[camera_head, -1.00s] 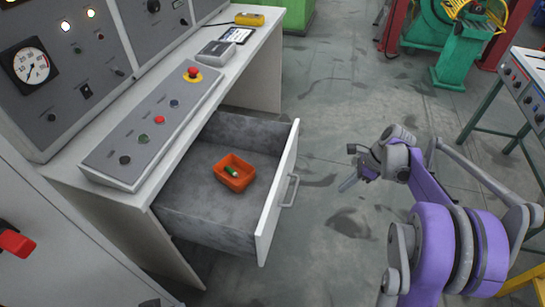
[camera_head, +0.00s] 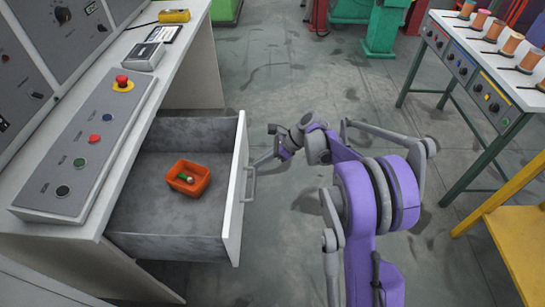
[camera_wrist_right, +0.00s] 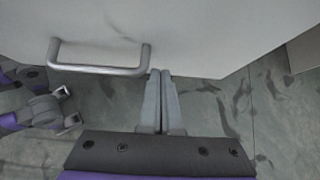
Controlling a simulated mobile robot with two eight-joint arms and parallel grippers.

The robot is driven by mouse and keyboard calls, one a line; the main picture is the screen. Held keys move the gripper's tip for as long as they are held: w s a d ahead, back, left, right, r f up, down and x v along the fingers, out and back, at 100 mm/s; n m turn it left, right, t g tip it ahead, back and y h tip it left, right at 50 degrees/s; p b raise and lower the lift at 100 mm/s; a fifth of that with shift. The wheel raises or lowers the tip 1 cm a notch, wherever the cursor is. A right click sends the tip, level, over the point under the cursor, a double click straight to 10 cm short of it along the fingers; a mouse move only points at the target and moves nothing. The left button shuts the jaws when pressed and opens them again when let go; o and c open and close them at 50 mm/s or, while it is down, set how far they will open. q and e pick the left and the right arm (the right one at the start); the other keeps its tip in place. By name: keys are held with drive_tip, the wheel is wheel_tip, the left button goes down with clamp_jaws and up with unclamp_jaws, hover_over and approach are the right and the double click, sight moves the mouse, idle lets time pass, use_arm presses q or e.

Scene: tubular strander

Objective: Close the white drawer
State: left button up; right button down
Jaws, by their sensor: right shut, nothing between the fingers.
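The white drawer (camera_head: 237,192) stands pulled out from the desk, with its white front and grey inside showing. Its bar handle (camera_head: 250,183) also shows in the right wrist view (camera_wrist_right: 98,70). My right gripper (camera_head: 257,164) is shut and empty, close to the outer face of the drawer front, beside the handle's far end. In the right wrist view its fingertips (camera_wrist_right: 160,73) overlap the lower edge of the drawer front; I cannot tell whether they touch. My left gripper (camera_wrist_right: 70,106) shows small at the left of the wrist view, fingers apart, and is outside the head view.
An orange bin (camera_head: 188,178) with a small green item sits inside the drawer. The desk (camera_head: 105,205) carries a button panel (camera_head: 92,143). A table with spools (camera_head: 487,60) and a yellow stand (camera_head: 510,225) are at the right. Open floor lies between.

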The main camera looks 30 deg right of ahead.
drive_tip(key=shift+w+a, duration=0.7)
drive_tip(key=shift+a, duration=0.3)
drive_tip(key=w+a, duration=0.8)
drive_tip(key=a, duration=0.4)
drive_tip(key=w+a, duration=0.9)
drive_tip(key=a, duration=0.4)
drive_tip(key=shift+a+b, duration=0.25)
drive_tip(key=shift+b, duration=0.1)
drive_tip(key=shift+w+a+r, duration=0.1)
drive_tip(key=shift+r, duration=0.05)
